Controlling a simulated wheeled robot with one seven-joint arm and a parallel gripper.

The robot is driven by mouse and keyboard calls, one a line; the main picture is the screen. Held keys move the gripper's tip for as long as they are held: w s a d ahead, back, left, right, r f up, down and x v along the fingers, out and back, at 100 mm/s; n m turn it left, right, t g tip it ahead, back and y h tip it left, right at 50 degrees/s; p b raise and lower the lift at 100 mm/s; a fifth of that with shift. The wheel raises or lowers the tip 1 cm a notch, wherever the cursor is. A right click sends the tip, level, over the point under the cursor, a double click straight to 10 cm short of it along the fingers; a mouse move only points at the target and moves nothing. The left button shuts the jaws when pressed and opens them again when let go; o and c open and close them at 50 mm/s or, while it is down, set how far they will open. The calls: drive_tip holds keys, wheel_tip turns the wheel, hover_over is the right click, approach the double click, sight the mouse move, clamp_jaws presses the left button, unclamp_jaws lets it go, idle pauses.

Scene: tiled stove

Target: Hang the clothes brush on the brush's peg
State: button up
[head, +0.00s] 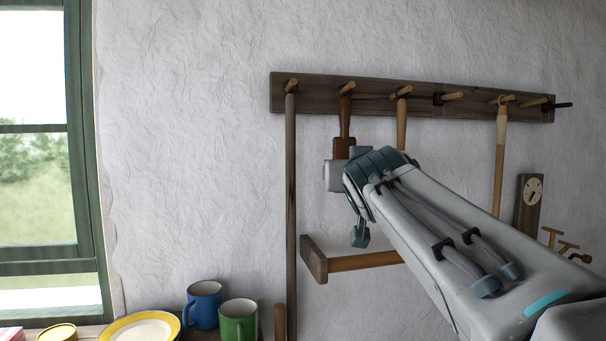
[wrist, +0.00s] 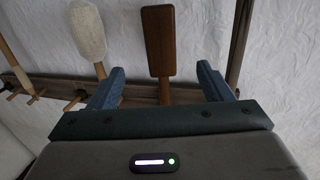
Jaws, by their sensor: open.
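The clothes brush, dark brown with a flat long head (wrist: 158,40) and a lighter handle (head: 345,117), hangs head down at the second peg (head: 347,88) from the left on the wall rack in the head view. The handle's top meets that peg. My gripper (wrist: 160,70) is open. In the wrist view, which shows the rack at the bottom, its two blue fingers are on either side of the brush, with visible gaps and no contact seen. In the head view my wrist hides the lower part of the brush, and the fingertips are not clear.
The rack (head: 320,93) also holds a long grey pole (head: 291,200) left of the brush and a white fluffy duster (wrist: 80,30) on its other side. A pale-ended handle (head: 501,130) hangs farther right. Mugs (head: 203,305) and a plate (head: 140,330) stand below left.

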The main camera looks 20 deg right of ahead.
sight(344, 157)
drive_tip(key=shift+t, duration=0.3)
drive_tip(key=p+x, duration=0.1)
drive_tip(key=x, duration=0.3)
drive_tip(key=r+p+x, duration=0.1)
drive_tip(key=x, duration=0.4)
drive_tip(key=p+x, duration=0.1)
drive_tip(key=x, duration=0.4)
drive_tip(key=shift+r, duration=0.3)
drive_tip(key=shift+c, duration=0.3)
drive_tip(key=c, duration=1.1)
drive_tip(key=o, duration=1.1)
drive_tip(key=shift+o, duration=0.2)
